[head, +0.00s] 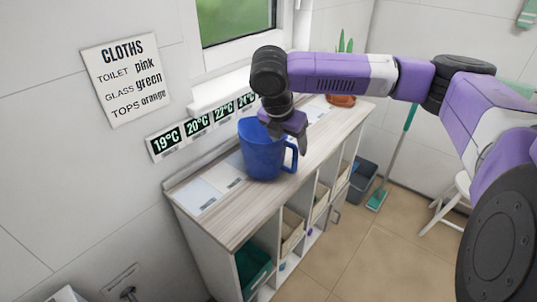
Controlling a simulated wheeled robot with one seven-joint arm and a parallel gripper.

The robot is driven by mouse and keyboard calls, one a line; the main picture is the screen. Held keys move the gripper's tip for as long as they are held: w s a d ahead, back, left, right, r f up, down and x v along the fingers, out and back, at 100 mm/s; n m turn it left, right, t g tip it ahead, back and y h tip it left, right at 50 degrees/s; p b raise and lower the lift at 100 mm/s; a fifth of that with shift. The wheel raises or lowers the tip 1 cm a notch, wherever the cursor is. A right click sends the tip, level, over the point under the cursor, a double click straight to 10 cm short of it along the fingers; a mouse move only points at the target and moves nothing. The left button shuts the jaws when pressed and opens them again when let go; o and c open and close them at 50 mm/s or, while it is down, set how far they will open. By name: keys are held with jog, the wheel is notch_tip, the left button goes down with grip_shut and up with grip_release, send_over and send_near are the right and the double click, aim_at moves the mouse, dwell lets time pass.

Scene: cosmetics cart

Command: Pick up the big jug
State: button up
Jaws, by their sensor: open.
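The big jug (261,153) is blue with a handle (291,157) on its right side. It stands upright on the wooden top of the cabinet (232,218), near the middle. My gripper (290,143) points down from above at the jug's upper right rim, close to the handle. It is open. Part of the jug's rim is hidden behind my gripper. From this view I cannot tell whether the fingers touch the jug or how they sit around the rim or handle.
White sheets (197,197) lie on the cabinet top left of the jug. An orange-brown pot (341,100) with a plant stands at the far end. A wall and window sill (217,97) run behind. A grey bin (363,178), a mop (377,199) and a white stool (447,205) stand right.

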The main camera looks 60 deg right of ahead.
aim_at(291, 147)
jog(key=x, duration=0.4)
jog(key=shift+c, duration=0.5)
grip_shut()
jog(key=shift+r, duration=0.1)
